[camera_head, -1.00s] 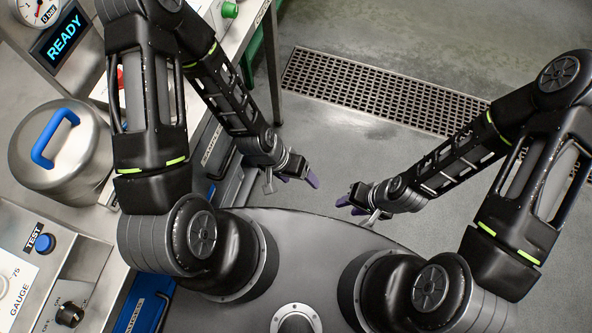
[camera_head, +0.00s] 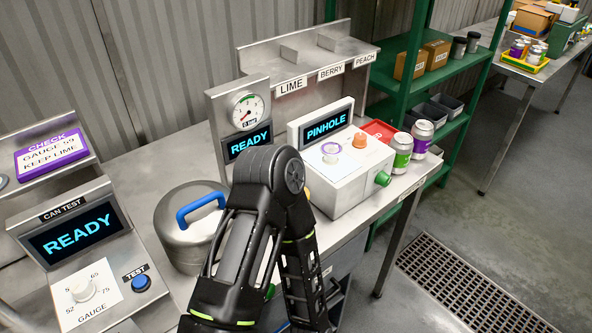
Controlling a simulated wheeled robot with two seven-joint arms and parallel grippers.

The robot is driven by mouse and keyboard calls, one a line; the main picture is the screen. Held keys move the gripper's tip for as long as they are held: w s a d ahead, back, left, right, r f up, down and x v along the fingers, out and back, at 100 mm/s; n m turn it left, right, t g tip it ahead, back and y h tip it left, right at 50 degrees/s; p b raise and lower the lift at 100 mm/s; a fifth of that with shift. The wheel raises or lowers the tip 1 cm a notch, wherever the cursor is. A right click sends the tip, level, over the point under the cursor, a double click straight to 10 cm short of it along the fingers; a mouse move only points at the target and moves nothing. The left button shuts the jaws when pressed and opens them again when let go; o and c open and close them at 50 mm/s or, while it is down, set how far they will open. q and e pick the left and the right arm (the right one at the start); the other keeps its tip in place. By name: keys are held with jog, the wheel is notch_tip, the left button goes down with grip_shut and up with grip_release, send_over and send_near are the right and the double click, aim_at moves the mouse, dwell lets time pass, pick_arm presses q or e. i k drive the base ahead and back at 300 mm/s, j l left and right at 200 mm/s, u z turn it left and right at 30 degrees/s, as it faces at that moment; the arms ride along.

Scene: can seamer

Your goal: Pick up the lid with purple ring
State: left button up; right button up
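A small pale round piece with a purple ring (camera_head: 331,150), which looks like the lid, is on top of the white box under the PINHOLE screen. An orange round piece (camera_head: 360,140) is beside it, to the right. My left arm rises in front of the steel pot and bends down again left of the white box. Its gripper is not visible in this view. My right arm and gripper are out of view.
The white box (camera_head: 350,185) has a green knob at its right. A red tray (camera_head: 379,131) and two cans, green-labelled (camera_head: 402,153) and purple-labelled (camera_head: 422,138), stand beyond it. A blue-handled steel pot (camera_head: 183,228) and CAN TEST panel (camera_head: 75,240) are left. Green shelving stands behind.

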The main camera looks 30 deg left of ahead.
aim_at(328, 149)
jog(key=k+l+u, duration=0.1)
jog(key=u, duration=0.35)
jog(key=k+u, duration=0.25)
jog(key=u, duration=0.25)
